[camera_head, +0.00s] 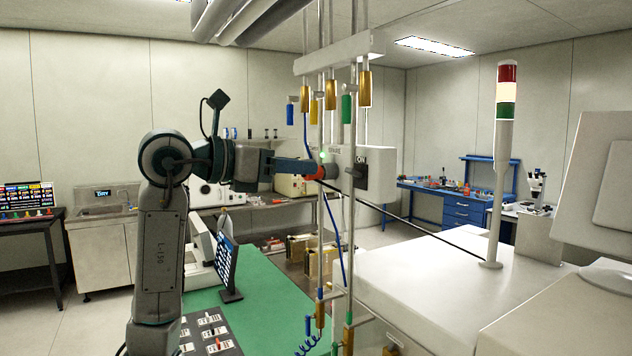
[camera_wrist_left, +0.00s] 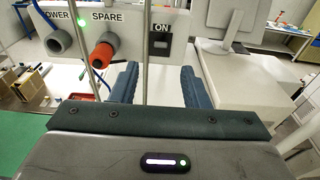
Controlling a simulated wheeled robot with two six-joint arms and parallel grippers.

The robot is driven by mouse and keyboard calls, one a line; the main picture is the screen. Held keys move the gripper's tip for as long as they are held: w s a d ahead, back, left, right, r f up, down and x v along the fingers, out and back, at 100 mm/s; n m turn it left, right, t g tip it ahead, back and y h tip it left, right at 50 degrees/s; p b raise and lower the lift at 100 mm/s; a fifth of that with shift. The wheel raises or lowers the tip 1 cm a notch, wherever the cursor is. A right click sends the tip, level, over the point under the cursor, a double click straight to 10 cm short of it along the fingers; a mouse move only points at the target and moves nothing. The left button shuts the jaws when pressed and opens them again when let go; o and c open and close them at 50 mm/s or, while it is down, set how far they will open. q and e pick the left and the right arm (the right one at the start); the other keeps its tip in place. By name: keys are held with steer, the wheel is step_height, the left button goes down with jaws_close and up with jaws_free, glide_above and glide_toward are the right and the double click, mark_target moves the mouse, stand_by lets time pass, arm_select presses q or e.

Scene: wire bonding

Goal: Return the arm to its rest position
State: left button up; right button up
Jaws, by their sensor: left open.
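My left arm (camera_head: 160,230) rises at the left of the head view and bends right, reaching toward a white panel box (camera_head: 377,170). My left gripper (camera_head: 305,168) has blue fingers near that box; in the left wrist view its fingers (camera_wrist_left: 158,85) are apart with nothing held between them. A red-orange plug (camera_wrist_left: 103,52) sits at the socket under SPARE, left of both fingers. It also shows in the head view (camera_head: 321,173), close to the fingertips. A dark switch (camera_wrist_left: 160,45) lies under the ON label, ahead of the gap. My right gripper is out of view.
Thin vertical rods and hanging coloured cylinders (camera_head: 347,109) stand close to the gripper. A black line runs down right from the plug area toward a white machine (camera_head: 440,290) with a signal tower (camera_head: 505,150). A green mat (camera_head: 260,300) and small screen (camera_head: 227,265) lie below.

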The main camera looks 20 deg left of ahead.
arm_select(q)
steer(key=shift+s+a+r, duration=0.15)
steer(key=shift+s+a, duration=0.2)
steer(key=shift+s, duration=0.15)
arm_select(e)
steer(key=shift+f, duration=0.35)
